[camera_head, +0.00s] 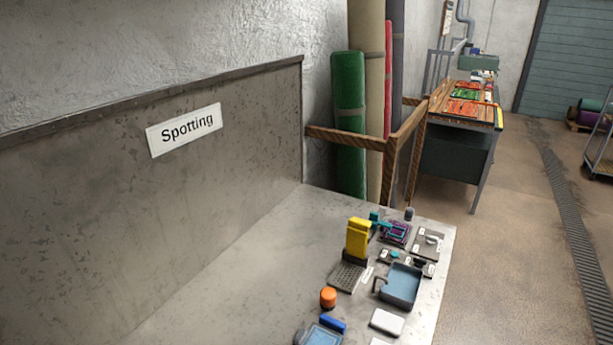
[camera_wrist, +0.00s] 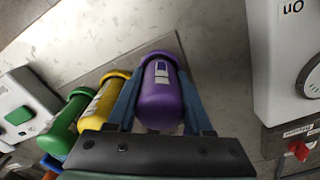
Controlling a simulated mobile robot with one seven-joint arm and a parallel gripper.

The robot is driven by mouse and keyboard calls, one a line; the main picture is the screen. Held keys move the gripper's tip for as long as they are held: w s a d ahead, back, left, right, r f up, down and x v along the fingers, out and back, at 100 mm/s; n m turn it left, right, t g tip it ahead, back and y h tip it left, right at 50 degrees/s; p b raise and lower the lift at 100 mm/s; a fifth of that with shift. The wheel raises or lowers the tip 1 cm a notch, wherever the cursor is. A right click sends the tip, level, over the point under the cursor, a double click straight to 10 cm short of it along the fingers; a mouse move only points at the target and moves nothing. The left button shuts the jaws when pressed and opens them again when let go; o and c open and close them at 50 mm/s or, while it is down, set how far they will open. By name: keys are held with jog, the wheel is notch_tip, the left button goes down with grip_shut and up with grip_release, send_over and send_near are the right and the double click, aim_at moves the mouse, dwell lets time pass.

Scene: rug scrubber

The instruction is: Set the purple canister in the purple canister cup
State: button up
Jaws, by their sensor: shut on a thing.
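The purple canister (camera_wrist: 160,100) is in the middle of the wrist view, with a small pale label on its side. My gripper (camera_wrist: 158,84) is shut on it, with one blue finger on each side. A purple rim (camera_wrist: 158,55) shows at the canister's far end. I cannot tell whether it is part of the canister or the purple canister cup. The canister's near end is close to the dark gripper bar. Neither my gripper nor the purple canister can be made out in the head view.
A yellow canister (camera_wrist: 98,108) and a green canister (camera_wrist: 66,125) stand left of the purple one. A white unit with a dial (camera_wrist: 285,55) is at the right. The head view shows the Spotting bench (camera_head: 230,270) with a blue tray (camera_head: 403,286) and an orange-capped item (camera_head: 328,297).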

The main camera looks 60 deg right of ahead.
jog(key=shift+f, duration=0.15)
jog(key=o, duration=1.3)
jog(key=shift+o, duration=0.2)
notch_tip(320, 180, up, 13)
jog(key=shift+r, duration=0.1)
jog(key=shift+p, duration=0.35)
